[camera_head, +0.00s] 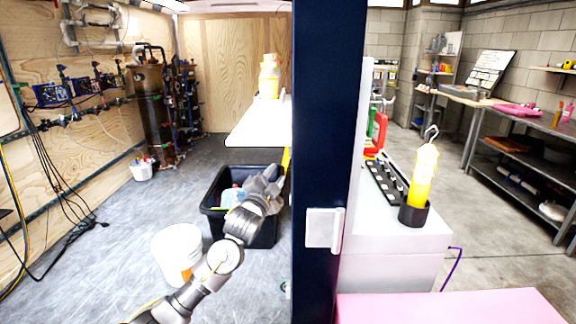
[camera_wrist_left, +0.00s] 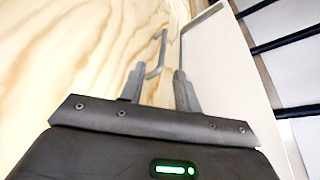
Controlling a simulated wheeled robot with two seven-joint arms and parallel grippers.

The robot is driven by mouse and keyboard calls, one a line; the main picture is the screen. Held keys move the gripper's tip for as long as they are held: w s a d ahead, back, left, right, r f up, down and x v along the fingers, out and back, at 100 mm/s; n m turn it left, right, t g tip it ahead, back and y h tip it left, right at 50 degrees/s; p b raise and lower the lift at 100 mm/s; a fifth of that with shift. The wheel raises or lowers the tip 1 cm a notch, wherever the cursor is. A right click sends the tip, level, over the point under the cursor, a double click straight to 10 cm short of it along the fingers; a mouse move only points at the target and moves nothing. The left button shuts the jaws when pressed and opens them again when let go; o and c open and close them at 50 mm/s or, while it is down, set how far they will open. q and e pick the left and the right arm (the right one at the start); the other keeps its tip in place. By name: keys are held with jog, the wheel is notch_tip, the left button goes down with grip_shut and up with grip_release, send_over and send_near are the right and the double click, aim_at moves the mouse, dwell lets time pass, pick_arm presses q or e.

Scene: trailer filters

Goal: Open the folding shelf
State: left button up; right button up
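A flat white shelf board (camera_head: 258,124) juts out level at the left side of the dark blue post, with a yellow bottle (camera_head: 268,77) standing on it. I cannot tell for certain that it is the folding shelf. My left gripper (camera_head: 277,178) is below this board, close to the post, partly hidden by it. In the left wrist view, its two fingers (camera_wrist_left: 159,80) are apart. A thin bent grey metal piece (camera_wrist_left: 160,55) shows between and beyond the fingertips, and I cannot tell whether they touch it. A white panel (camera_wrist_left: 222,65) is right of the fingers. My right gripper is not in view.
The dark blue post (camera_head: 328,120) splits the head view. A black bin (camera_head: 225,228) and a white bucket (camera_head: 177,254) stand on the floor near my left arm. Right of the post, a white counter (camera_head: 390,225) holds a yellow bottle in a black holder (camera_head: 413,214).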

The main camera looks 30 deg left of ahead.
pick_arm(q)
jog(key=x, duration=1)
jog(key=shift+w+r+p, duration=0.35)
jog(key=shift+r, duration=0.1)
grip_shut()
